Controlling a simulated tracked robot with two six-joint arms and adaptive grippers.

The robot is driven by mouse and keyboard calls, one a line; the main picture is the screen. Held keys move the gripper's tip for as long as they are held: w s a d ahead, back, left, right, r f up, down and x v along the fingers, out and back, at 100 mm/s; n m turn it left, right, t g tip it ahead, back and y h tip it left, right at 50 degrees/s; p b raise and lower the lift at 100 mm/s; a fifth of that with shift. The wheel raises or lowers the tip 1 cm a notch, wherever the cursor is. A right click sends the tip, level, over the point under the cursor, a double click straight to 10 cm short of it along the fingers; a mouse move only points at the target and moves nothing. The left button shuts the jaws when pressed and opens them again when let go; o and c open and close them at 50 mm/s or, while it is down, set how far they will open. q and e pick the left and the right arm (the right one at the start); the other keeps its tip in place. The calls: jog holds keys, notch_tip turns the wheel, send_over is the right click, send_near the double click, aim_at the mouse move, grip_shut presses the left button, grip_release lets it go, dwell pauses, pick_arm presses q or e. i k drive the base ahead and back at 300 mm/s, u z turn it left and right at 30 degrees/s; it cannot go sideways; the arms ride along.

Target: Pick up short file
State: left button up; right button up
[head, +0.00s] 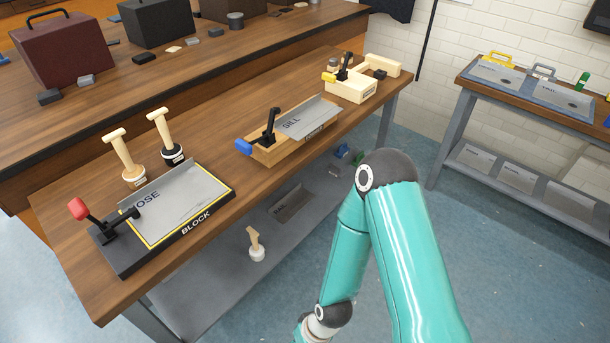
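I cannot make out a short file for certain in the head view. Two wooden-handled tools stand upright on the near bench: one with a pale base (126,160) and one with a black base (167,142). A third wooden-handled tool (255,243) with a white base stands on the lower shelf. Their labels are too small to read. A teal arm of mine crosses the lower right, bending down past the bottom edge. Neither gripper shows.
On the bench (75,235) sit a BLOCK fixture (197,222) with a red-handled clamp, a SILL fixture (269,150) with a blue-handled clamp, and a small wooden fixture (350,90). A side table (455,92) with grey panels stands right. Blue floor lies between.

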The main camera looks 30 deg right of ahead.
aim_at(334, 170)
jog(key=z, duration=0.65)
jog(key=k, duration=0.65)
jog(key=z, duration=0.9)
jog(key=k, duration=0.65)
jog(key=z, duration=0.85)
jog(key=i, duration=2.2)
jog(key=u, duration=0.45)
jog(key=i, duration=1.25)
jog(key=u, duration=1.25)
jog(key=i, duration=0.85)
jog(key=u, duration=0.65)
